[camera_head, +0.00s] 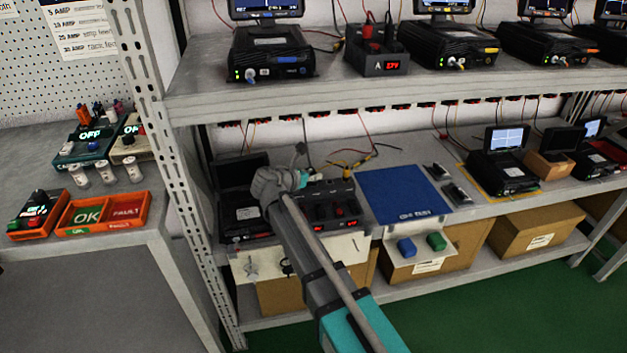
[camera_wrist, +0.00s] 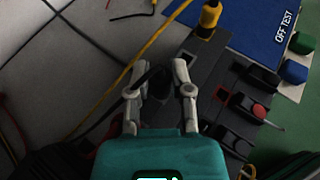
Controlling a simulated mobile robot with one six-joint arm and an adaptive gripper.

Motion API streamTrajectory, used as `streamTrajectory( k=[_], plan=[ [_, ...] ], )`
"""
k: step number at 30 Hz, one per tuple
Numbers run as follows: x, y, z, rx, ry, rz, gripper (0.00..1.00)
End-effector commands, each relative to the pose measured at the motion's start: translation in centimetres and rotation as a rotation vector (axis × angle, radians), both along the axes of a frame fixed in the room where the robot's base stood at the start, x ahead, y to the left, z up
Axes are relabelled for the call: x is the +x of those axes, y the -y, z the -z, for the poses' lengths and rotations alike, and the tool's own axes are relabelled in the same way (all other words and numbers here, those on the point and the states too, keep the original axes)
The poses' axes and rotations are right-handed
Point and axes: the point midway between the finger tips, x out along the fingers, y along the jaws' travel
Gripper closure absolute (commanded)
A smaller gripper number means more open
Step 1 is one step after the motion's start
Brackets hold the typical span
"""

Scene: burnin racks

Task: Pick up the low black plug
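In the wrist view a black plug (camera_wrist: 160,84) with a dark cable shows between the fingers of my gripper (camera_wrist: 157,75). The fingers stand apart on either side of it, and I cannot tell whether they touch it. More black plugs or knobs (camera_wrist: 262,76) stand on the dark unit (camera_wrist: 212,62) to the right, one with a red top (camera_wrist: 259,111). In the head view the same kind of unit (camera_head: 343,192), with red displays, sits on the lower shelf just right of my wrist. My fingers are largely hidden there by my arm.
A yellow plug (camera_wrist: 209,17) and yellow cable lie near the fingertips. A blue mat (camera_head: 402,194) lies right of the unit, with blue (camera_head: 406,247) and green (camera_head: 436,241) blocks in front. A dark device (camera_head: 243,208) stands left. The upper shelf (camera_head: 400,85) hangs above.

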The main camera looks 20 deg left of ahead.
Motion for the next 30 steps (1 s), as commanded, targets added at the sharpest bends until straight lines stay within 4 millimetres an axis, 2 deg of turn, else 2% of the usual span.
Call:
streamTrajectory(
  k=[1, 2, 3, 17, 23, 30],
  plan=[
    [0.0, 0.0, 0.0, 0.0, 0.0, 0.0, 0.94],
    [0.0, 0.0, 0.0, 0.0, 0.0, 0.0, 1.0],
    [0.0, 0.0, 0.0, 0.0, 0.0, 0.0, 1.0],
    [-0.1, -0.2, -0.4, 0.001, -0.001, -0.002, 1.0],
    [0.0, -0.1, -1.4, 0.0, 0.0, -0.001, 1.0],
    [0.0, -0.1, -3.6, 0.0, 0.0, -0.001, 1.0]
  ],
)
